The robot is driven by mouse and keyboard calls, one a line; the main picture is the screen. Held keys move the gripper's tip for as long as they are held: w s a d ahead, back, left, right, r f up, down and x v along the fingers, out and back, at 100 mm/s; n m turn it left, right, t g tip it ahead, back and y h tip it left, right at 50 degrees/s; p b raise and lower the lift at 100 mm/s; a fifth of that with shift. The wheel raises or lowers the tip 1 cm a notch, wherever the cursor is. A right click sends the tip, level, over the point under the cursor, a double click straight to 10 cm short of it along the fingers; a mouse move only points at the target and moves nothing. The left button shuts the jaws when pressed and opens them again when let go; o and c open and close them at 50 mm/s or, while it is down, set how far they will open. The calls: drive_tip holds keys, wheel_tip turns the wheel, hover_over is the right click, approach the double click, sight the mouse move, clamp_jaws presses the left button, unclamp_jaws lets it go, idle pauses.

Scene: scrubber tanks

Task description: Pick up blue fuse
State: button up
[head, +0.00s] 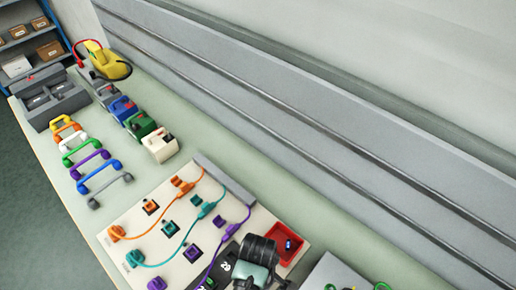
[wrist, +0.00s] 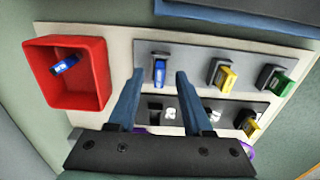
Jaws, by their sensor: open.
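A blue fuse (wrist: 65,65) lies tilted inside the red tray (wrist: 102,75) at the left of the wrist view. It also shows small in the red tray in the head view (head: 289,244). A second blue fuse (wrist: 160,72) sits upright in a dark holder on the pale panel. My gripper (wrist: 160,78) is open and empty, and its two fingers appear on either side of this second fuse. I cannot tell how far the fingertips are from it. In the head view my gripper (head: 254,270) is near the front of the panel, left of the red tray.
Yellow (wrist: 223,76) and green (wrist: 281,82) fuses stand in holders to the right. A dark strip with sockets and another yellow fuse (wrist: 250,123) lies below. Orange, teal and purple cables (head: 232,225) cross the neighbouring board. A grey wall rail runs behind the bench.

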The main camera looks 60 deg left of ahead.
drive_tip(key=shift+f, duration=0.1)
drive_tip(key=shift+c, duration=0.2)
clamp_jaws()
wheel_tip(320, 180, up, 10)
idle(0.8)
